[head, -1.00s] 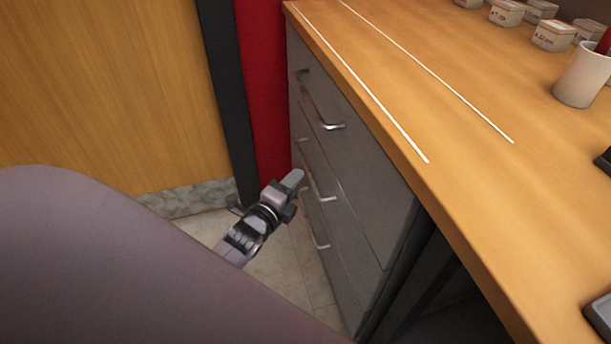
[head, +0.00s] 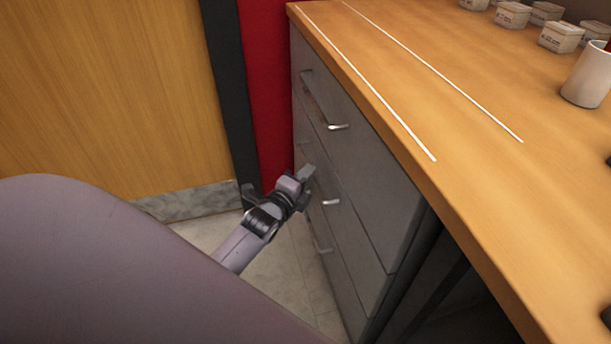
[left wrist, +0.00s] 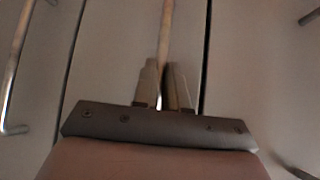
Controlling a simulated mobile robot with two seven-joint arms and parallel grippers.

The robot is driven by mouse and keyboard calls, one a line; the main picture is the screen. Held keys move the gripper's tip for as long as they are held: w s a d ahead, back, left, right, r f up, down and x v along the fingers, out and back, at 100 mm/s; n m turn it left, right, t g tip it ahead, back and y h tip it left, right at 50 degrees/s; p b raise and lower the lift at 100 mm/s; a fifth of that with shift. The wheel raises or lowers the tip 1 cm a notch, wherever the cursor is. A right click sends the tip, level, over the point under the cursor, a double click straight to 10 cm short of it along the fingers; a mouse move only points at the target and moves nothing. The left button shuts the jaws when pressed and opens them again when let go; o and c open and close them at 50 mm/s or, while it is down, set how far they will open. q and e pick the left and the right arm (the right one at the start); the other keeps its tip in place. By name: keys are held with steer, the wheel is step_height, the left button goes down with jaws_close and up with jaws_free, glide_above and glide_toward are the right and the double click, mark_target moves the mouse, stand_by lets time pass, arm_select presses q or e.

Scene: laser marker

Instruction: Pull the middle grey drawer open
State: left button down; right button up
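The middle grey drawer (head: 350,222) is in the cabinet under the wooden counter, and its front looks level with the drawers above and below. Its metal handle (head: 331,202) is partly hidden by my left gripper (head: 308,173). In the left wrist view, the handle (left wrist: 167,35) runs between the two fingers of my left gripper (left wrist: 165,72). The fingers are close together with the bar between them, so the gripper looks shut on the handle. My right gripper is not in view.
The upper drawer handle (head: 330,122) and lower drawer handle (head: 322,245) stick out nearby. A red panel (head: 268,100) and black post stand beside the cabinet. The floor (head: 285,272) before the drawers is clear. A white cup (head: 586,78) and small boxes stand on the counter.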

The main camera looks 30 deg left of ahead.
arm_select(q)
steer(key=s+a+p, duration=0.6)
steer(key=s+a, duration=1.6)
steer(key=s, duration=0.4)
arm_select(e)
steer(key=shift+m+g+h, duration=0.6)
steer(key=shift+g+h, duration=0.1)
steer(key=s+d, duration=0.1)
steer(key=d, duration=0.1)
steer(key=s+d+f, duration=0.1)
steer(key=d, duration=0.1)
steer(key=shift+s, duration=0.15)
arm_select(q)
steer(key=c, duration=1.2)
jaws_free()
steer(key=shift+w, duration=0.1)
steer(key=shift+o, duration=0.2)
